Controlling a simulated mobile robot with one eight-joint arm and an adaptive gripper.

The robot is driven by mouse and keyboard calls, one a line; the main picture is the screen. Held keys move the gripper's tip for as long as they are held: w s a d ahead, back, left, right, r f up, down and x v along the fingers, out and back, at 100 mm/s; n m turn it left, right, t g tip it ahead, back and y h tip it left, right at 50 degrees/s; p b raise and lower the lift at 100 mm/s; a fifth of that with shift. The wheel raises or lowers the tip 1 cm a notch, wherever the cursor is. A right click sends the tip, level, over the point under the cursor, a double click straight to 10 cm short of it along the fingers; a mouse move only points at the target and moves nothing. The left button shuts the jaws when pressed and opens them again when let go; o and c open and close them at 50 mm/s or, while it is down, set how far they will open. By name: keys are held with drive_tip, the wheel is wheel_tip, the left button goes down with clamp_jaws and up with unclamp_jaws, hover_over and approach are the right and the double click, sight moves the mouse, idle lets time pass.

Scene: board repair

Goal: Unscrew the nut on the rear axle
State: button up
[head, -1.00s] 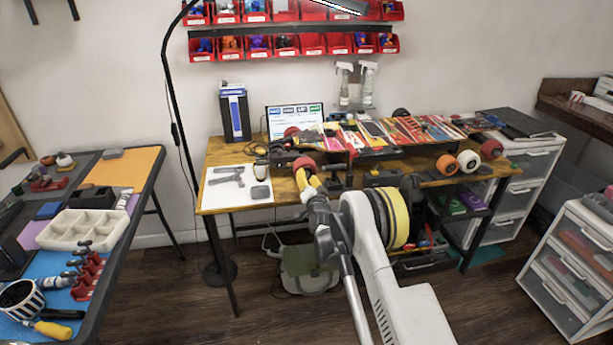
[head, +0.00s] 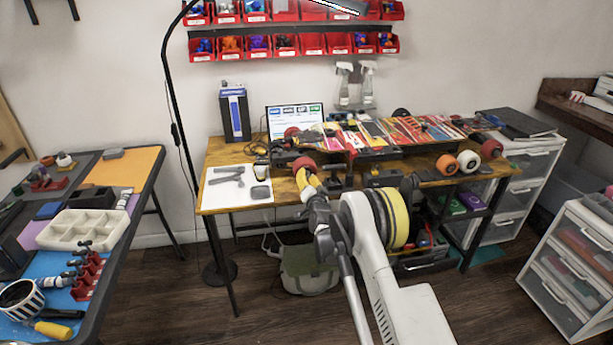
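A skateboard (head: 405,134) lies upside down on a black stand on the wooden workbench, with its graphic underside facing up. A red wheel (head: 303,165) is at its left end, close to my gripper. A second red wheel (head: 291,132) is behind it. An orange-red wheel (head: 446,165) is on the near side at the right. My gripper (head: 304,176) is at the near left red wheel, and its yellow-and-black part shows just below it. The fingertips are too small and partly hidden, so their opening and any contact are unclear. The axle nut cannot be made out.
A white mat (head: 225,200) with grey tools lies at the bench's left. A blue-and-black box (head: 235,113) and a screen (head: 294,115) stand behind. A white wheel (head: 468,160) and another red wheel (head: 491,149) are at the right. A side table with a parts tray (head: 78,242) stands left.

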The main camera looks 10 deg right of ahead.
clamp_jaws()
drive_tip(key=n, duration=0.5)
drive_tip(key=shift+n, duration=0.4)
